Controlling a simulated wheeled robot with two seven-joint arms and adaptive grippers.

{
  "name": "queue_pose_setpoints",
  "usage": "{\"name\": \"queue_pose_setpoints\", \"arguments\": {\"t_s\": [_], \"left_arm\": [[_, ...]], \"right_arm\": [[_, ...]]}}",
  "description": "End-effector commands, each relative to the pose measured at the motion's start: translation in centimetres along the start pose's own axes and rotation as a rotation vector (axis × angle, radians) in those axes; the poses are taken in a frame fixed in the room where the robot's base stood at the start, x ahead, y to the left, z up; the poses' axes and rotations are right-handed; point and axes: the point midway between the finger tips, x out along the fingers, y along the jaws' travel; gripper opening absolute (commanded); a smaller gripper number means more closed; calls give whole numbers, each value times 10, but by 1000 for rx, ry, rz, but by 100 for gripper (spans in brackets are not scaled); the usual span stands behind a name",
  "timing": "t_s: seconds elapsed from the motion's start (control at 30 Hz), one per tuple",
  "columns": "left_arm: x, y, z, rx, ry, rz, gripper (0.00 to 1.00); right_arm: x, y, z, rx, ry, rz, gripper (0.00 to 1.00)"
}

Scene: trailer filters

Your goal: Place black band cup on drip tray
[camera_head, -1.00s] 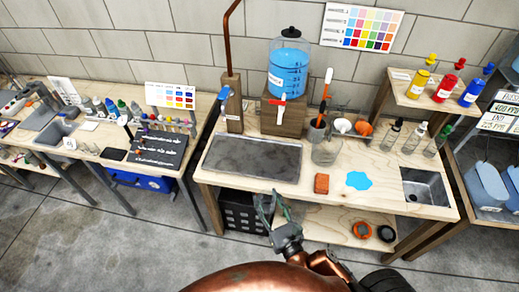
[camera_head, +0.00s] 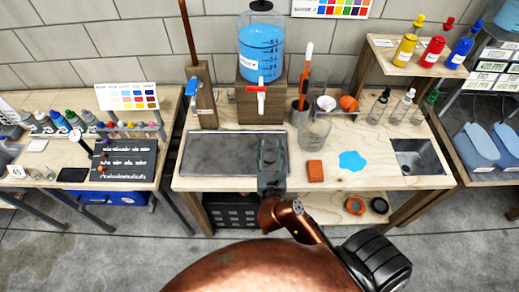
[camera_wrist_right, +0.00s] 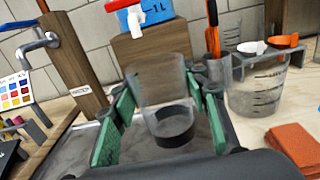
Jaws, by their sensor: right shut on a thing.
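The black band cup (camera_wrist_right: 172,125) is clear with a black band near its base. In the right wrist view it stands roughly upright between the green-padded fingers of my right gripper (camera_wrist_right: 160,120), which is shut on it. In the head view my right gripper (camera_head: 271,155) is over the right end of the grey drip tray (camera_head: 215,155), and the cup is hard to make out there. The tray also shows in the wrist view (camera_wrist_right: 75,150). I cannot tell whether the cup's base touches the tray. My left gripper is not in view.
A blue-liquid dispenser (camera_head: 261,50) with a red-handled tap (camera_head: 260,88) stands behind the tray on a wooden block. A clear beaker (camera_head: 314,132) and an orange sponge (camera_head: 315,170) are close on the right.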

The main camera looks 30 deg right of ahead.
Motion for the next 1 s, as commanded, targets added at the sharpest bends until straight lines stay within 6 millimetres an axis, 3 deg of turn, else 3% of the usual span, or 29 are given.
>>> {"name": "queue_pose_setpoints", "arguments": {"t_s": [0.17, 0.4, 0.5, 0.7, 0.87, 1.0], "left_arm": [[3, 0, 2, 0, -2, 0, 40], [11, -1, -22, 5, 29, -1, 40], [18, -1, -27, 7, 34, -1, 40], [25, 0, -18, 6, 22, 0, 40], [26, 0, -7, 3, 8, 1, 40], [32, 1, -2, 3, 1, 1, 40]], "right_arm": [[35, 7, -14, -1, -3, -11, 20], [90, 22, -40, -1, -2, -9, 20], [103, 25, -62, -2, 1, -8, 20], [122, 30, -84, 0, 0, -7, 20], [127, 31, -90, 1, -1, -7, 20], [133, 32, -108, -2, 3, -7, 20]]}}
